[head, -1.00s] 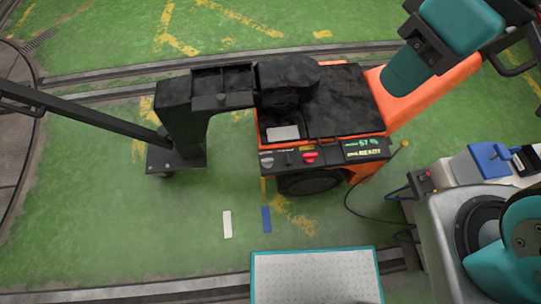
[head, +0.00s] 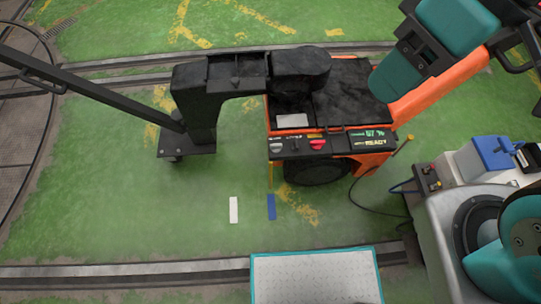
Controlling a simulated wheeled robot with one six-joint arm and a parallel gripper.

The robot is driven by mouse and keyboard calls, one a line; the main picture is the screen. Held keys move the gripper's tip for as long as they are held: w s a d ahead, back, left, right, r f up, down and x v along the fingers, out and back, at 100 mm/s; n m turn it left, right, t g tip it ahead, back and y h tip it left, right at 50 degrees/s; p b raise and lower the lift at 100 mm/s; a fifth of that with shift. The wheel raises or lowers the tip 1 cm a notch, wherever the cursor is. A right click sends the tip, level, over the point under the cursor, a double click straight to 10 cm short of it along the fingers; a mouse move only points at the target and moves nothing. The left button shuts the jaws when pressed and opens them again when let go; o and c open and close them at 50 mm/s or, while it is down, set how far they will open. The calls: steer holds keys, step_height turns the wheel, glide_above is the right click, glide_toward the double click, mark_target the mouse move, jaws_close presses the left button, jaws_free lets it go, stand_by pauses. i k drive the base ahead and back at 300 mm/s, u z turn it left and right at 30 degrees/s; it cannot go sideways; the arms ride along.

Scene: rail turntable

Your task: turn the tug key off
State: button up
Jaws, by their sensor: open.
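The orange and black tug (head: 432,90) stands in the middle of the view. Its control panel (head: 330,158) faces me along the near edge, with a grey knob (head: 275,147) at the left, a small switch in the middle and a red knob (head: 317,145). I cannot tell for sure which of these is the key. A lit display (head: 370,138) at the panel's right end shows green figures and what reads as READY. My teal arm passes over the tug's right side. My gripper's fingers are not in view.
A black tow arm and long bar (head: 90,92) extend to the left. Rails (head: 120,272) cross the green floor behind and in front of the tug. A white strip (head: 234,210) and a blue strip (head: 271,207) mark the floor. A cable loops right of the tug.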

mark_target(276, 148)
steer(key=u, duration=0.5)
steer(key=k, duration=1.1)
steer(key=u, duration=1.15)
steer(key=i, duration=1.4)
steer(key=z, duration=0.9)
steer(key=i, duration=0.65)
steer(key=z, duration=0.75)
